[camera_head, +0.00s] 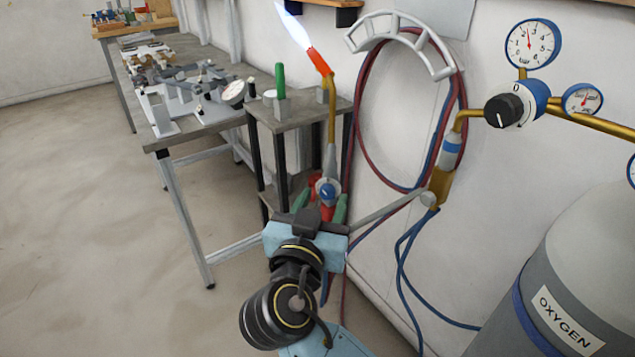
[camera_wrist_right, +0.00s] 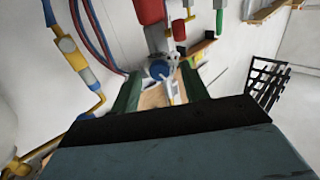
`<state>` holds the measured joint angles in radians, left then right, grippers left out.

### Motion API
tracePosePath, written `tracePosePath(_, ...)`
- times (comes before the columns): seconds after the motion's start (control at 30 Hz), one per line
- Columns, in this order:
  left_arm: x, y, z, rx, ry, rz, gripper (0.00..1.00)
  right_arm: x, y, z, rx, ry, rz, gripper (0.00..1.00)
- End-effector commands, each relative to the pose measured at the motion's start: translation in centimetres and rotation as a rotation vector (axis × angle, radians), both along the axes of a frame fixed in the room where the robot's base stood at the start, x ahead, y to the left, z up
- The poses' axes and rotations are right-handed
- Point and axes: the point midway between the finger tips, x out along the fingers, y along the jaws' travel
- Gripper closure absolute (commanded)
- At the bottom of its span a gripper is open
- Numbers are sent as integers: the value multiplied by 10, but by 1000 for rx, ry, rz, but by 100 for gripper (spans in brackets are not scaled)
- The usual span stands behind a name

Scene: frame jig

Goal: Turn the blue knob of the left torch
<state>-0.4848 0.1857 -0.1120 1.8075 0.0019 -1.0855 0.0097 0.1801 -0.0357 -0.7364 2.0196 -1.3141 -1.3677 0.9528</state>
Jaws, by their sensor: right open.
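A lit torch (camera_head: 331,125) stands upright by the small stand, with a brass neck, an orange-red tip (camera_head: 318,61) and a pale blue-white flame (camera_head: 294,28). Its blue knob (camera_head: 327,190) is low on the torch; red parts (camera_head: 313,181) show around it. My right gripper (camera_head: 321,202) is open, its green fingers on either side of the torch's lower end. My left gripper is not in view.
The small stand (camera_head: 312,105) holds a green stick (camera_head: 280,80). A workbench (camera_head: 205,125) with metal parts is at the left. Hoses hang from a wall rack (camera_head: 400,22). A gas regulator (camera_head: 515,104) and an oxygen cylinder (camera_head: 590,260) are at the right. The floor at left is clear.

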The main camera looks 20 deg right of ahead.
Motion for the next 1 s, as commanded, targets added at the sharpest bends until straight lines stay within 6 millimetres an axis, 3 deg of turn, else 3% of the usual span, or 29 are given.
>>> tracePosePath(0.47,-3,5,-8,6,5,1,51,6,-10,-1,0,1,-3,55)
tracePosePath(0.8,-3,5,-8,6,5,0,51,6,-10,-1,0,1,-3,97)
tracePosePath(1.0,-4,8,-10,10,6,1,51,5,-10,0,-46,27,-4,99)
